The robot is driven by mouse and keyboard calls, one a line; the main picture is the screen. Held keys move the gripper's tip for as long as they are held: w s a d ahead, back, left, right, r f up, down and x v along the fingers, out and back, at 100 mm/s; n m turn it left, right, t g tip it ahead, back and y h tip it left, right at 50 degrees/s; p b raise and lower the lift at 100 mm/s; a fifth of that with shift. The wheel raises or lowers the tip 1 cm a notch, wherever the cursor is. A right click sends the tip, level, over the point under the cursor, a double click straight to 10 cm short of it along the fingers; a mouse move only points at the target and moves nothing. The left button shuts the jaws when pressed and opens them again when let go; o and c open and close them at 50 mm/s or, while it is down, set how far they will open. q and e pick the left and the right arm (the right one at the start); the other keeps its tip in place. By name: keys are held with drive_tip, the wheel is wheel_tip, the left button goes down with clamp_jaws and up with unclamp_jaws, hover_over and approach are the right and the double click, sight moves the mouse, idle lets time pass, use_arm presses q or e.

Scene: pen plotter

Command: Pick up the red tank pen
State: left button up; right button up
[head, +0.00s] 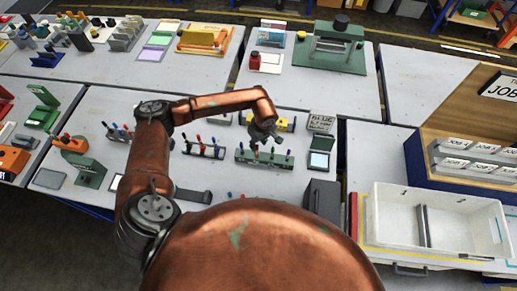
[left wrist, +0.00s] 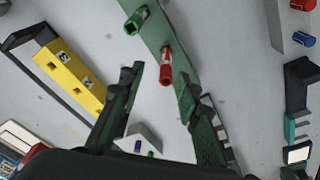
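The red tank pen (left wrist: 166,68) stands in a green rack (left wrist: 158,27) in the left wrist view, its end toward the camera. A green pen (left wrist: 136,20) stands beside it in the same rack. My left gripper (left wrist: 162,80) is open, with one finger on either side of the red pen's line and no visible contact. In the head view my left gripper (head: 262,141) hangs over the green rack (head: 280,160), and hides part of the rack and its pens. My right gripper does not show.
A yellow block (left wrist: 70,76) lies near the rack. In the head view, a rack of pens (head: 204,151) stands left of the green rack. A white tray (head: 376,222) is farther right.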

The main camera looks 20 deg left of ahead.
sight(257, 153)
use_arm(q)
drive_tip(key=f, duration=0.2)
drive_tip(key=f+p, duration=0.1)
drive_tip(key=f, duration=0.1)
drive_tip(key=a+f+p, duration=0.1)
drive_tip(key=f, duration=0.1)
drive_tip(key=shift+s+f, duration=0.1)
drive_tip(key=shift+a+f, duration=0.1)
drive_tip(key=shift+f, duration=0.45)
drive_tip(key=shift+c, duration=0.6)
clamp_jaws()
